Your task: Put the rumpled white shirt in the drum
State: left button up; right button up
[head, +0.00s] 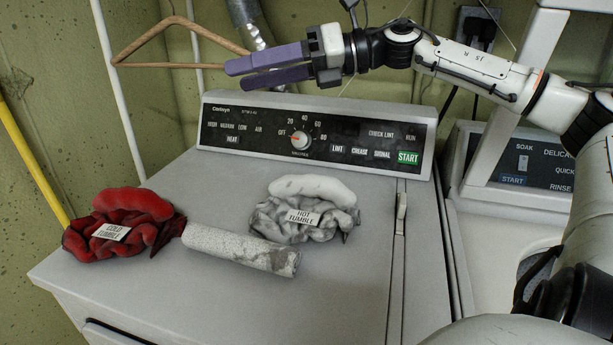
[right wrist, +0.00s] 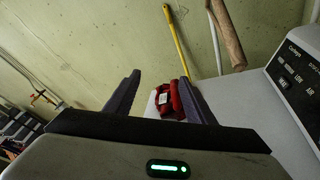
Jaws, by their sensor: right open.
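The rumpled white shirt (head: 304,210) lies on the dryer top, right of its middle, with a tag reading "HOT TUMBLE". My right gripper (head: 235,75) is open and empty, raised above the dryer's control panel and pointing left, well away from the shirt. Its fingers also show in the right wrist view (right wrist: 165,95), with nothing between them but the distant scene. The shirt is not seen in the right wrist view. The drum is not seen in either view; only the top and the upper front edge of the dryer (head: 210,190) show. My left gripper is not in view.
A rumpled red garment (head: 122,218) tagged "COLD TUMBLE" lies at the left of the dryer top. A pale speckled roll (head: 240,250) lies between it and the white shirt. The control panel (head: 315,138) rises at the back. A wooden hanger (head: 180,35) hangs behind.

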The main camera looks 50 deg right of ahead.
jog(key=s+d+f+n+g+h, duration=0.3)
jog(key=s+d+f+g+h, duration=0.1)
jog(key=f, duration=0.4)
jog(key=g+h, duration=0.3)
jog(key=h, duration=0.1)
send_near(315, 176)
jog(key=shift+w+a+b, duration=0.25)
jog(key=shift+a+b, duration=0.05)
jog(key=shift+a, duration=0.45)
jog(key=shift+h, duration=0.3)
jog(key=x, duration=0.4)
jog(key=shift+s+d+f, duration=0.15)
jog(key=shift+d+f, duration=0.05)
jog(key=shift+d, duration=0.15)
jog(key=shift+p+x, duration=0.45)
jog(key=shift+x, duration=2.55)
jog(key=shift+d, duration=0.1)
grip_shut()
